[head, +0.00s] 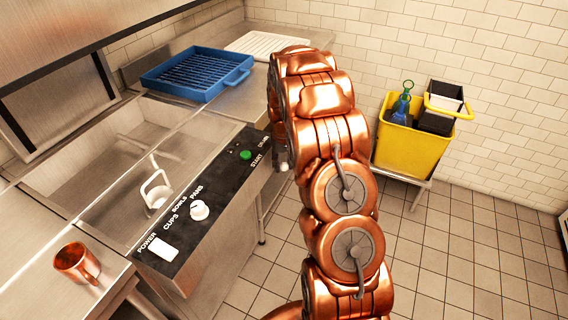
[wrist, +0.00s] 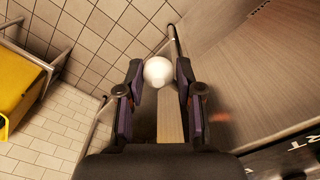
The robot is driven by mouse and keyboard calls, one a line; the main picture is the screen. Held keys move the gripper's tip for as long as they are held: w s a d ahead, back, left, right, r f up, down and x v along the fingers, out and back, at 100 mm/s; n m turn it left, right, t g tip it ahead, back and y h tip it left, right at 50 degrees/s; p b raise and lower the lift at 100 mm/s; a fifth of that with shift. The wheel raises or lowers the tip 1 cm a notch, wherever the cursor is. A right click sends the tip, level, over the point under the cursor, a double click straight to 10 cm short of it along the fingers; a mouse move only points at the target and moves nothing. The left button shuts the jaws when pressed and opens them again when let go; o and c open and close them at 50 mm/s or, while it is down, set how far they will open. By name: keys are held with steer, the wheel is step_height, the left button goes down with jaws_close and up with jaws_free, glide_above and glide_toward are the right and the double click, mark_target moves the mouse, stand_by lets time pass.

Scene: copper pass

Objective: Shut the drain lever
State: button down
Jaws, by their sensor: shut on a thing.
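In the wrist view, the drain lever's round white knob (wrist: 158,71) sits between the fingertips of my gripper (wrist: 159,77). My gripper is shut on this knob. A flat tan bar (wrist: 171,115) shows below the knob, between the fingers; I cannot tell for certain that it belongs to the lever. In the head view, my copper arm hides the gripper and most of the lever. A small pale piece (head: 283,166) shows at the arm's left edge, beside the washer's right end. The lever's exact angle cannot be told.
The washer's black control panel (head: 225,178) has a green start button (head: 245,155) and a white dial (head: 199,210). A copper mug (head: 77,262) stands on the left counter. A blue rack (head: 196,74) lies on the far counter.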

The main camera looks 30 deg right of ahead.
mark_target(284, 163)
steer(key=shift+d, duration=0.15)
step_height(284, 163, up, 7)
steer(key=shift+f+b, duration=0.2)
steer(key=shift+b, duration=0.9)
steer(key=c, duration=1)
jaws_free()
steer(key=shift+d+r, duration=0.1)
steer(key=shift+c, duration=0.2)
steer(key=shift+o, duration=1)
